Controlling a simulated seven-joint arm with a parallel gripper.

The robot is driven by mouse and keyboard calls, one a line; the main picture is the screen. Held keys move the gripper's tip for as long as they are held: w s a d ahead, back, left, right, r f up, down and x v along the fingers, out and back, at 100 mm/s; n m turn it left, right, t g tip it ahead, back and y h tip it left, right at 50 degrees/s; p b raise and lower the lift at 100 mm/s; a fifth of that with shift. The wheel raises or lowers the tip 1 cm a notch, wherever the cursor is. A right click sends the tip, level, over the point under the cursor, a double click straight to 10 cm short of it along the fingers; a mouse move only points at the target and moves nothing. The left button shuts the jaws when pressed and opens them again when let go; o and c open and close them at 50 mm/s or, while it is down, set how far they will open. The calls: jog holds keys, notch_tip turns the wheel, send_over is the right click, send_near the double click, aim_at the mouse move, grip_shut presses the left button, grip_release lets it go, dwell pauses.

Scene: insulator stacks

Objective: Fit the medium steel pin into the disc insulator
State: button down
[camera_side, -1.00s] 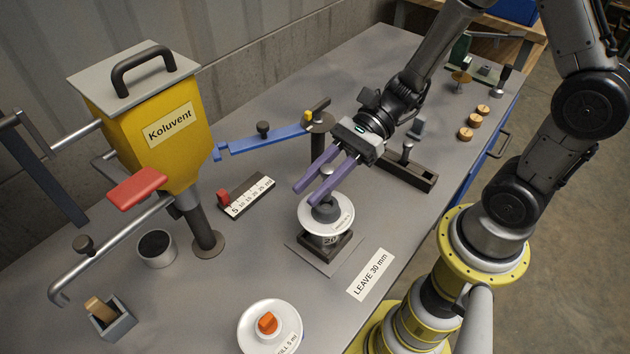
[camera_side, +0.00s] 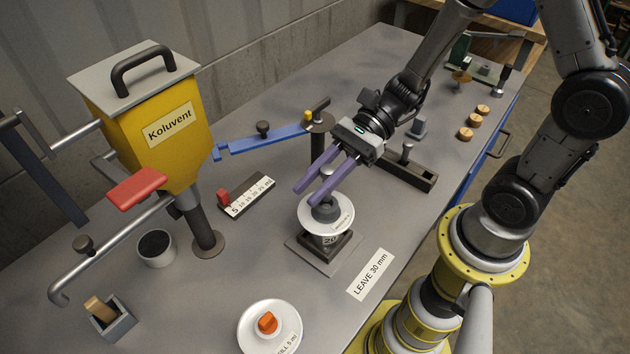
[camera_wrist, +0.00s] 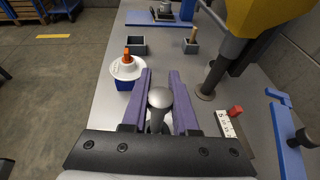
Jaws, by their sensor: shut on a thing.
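My gripper (camera_side: 307,195), with two purple fingers, is shut on the medium steel pin. The pin's rounded grey head (camera_wrist: 159,97) stands between the fingers in the wrist view, and its shank runs down below. In the side view the head (camera_side: 327,171) shows just between the fingers. The disc insulator (camera_side: 340,222), a white disc with a dark grey cap, sits on a small stand directly below the gripper. The pin is over the cap. The fingers hide the pin's lower end, so I cannot tell whether it is inside the cap.
A yellow hopper (camera_side: 165,130) stands at left, with a blue arm (camera_side: 265,140) behind the insulator. Another white insulator with an orange plug (camera_side: 267,323) is at the front. A dark rack (camera_side: 400,174) lies right of the gripper. The table around the "LEAVE 30 mm" label (camera_side: 371,274) is clear.

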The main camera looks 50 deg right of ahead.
jog(key=shift+f, duration=1.8)
jog(key=c, duration=0.6)
grip_release()
jog(key=v, duration=1.3)
jog(key=shift+d, duration=0.4)
jog(key=shift+r, duration=0.1)
